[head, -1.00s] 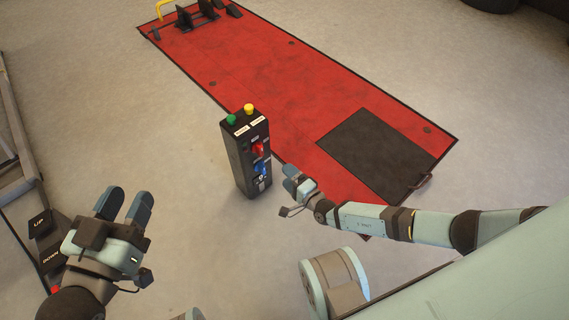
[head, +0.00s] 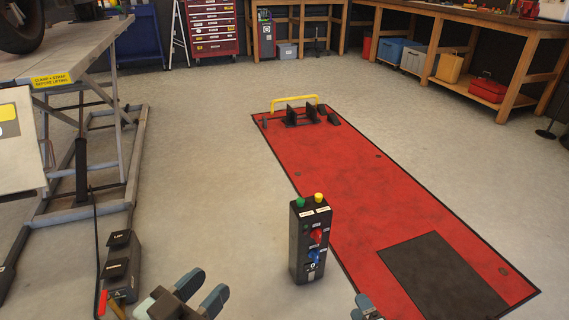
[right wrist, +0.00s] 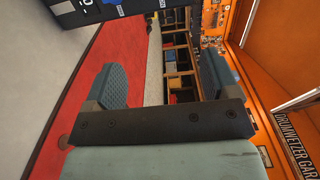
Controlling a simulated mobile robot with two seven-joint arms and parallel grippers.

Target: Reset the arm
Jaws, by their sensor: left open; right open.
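My left gripper (head: 202,290) is at the bottom of the head view, left of the black control box. Its two blue-grey fingers are apart and empty. My right gripper (head: 366,306) shows only as a fingertip at the bottom edge of the head view. In the right wrist view its two fingers (right wrist: 160,85) are wide apart with nothing between them.
A flat red lift platform (head: 340,190) lies right of the box. A raised lift (head: 85,208) with a wheel on it stands at left, with a pedal unit (head: 120,268) beside it. Workbenches (head: 480,40) and a red tool cabinet (head: 212,28) line the back. Floor between is clear.

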